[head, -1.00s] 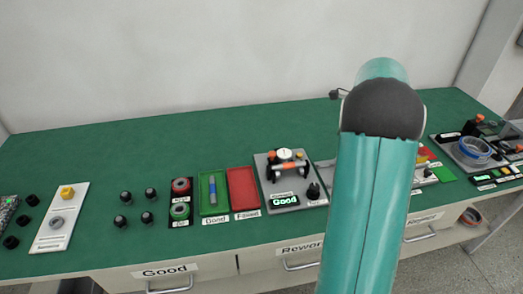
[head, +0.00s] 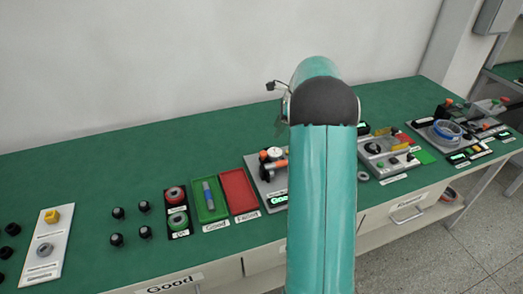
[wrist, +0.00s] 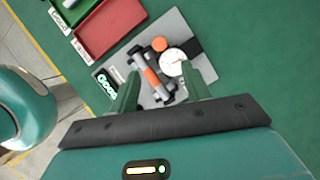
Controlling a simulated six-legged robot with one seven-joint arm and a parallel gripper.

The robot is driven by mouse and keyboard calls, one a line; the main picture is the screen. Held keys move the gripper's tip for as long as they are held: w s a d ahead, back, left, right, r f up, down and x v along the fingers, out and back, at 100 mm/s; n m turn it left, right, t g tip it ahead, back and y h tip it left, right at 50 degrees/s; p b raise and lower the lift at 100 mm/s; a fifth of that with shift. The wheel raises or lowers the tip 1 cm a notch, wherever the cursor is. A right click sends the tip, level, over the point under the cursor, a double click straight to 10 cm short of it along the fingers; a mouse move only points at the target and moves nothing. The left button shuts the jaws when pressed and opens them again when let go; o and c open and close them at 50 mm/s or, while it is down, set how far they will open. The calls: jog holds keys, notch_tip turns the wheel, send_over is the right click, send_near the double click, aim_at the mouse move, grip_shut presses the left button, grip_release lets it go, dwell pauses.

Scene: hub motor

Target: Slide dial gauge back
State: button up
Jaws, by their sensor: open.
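The dial gauge (wrist: 174,61) has a round white face and sits on a grey station plate (wrist: 186,28) in the wrist view. Beside it is a part with orange ends and a metal middle (wrist: 151,77). In the head view the gauge (head: 272,154) shows just left of my arm, which hides the right part of the station. My gripper (wrist: 158,92) is open and empty in the wrist view, its two green fingers apart on either side of the orange-ended part and the gauge's near edge. I cannot tell whether the fingers touch anything.
A display reading "Good" (wrist: 104,85) lies on the station's left. A red tray (head: 238,191) and a green tray (head: 209,200) lie left of the station. Another grey station (head: 388,155) stands to the right. Green bench top (head: 120,165) is clear behind.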

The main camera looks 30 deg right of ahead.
aim_at(264, 153)
jog(key=x, duration=1.1)
jog(key=shift+a+f, duration=0.15)
jog(key=shift+f, duration=0.25)
jog(key=shift+c, duration=0.2)
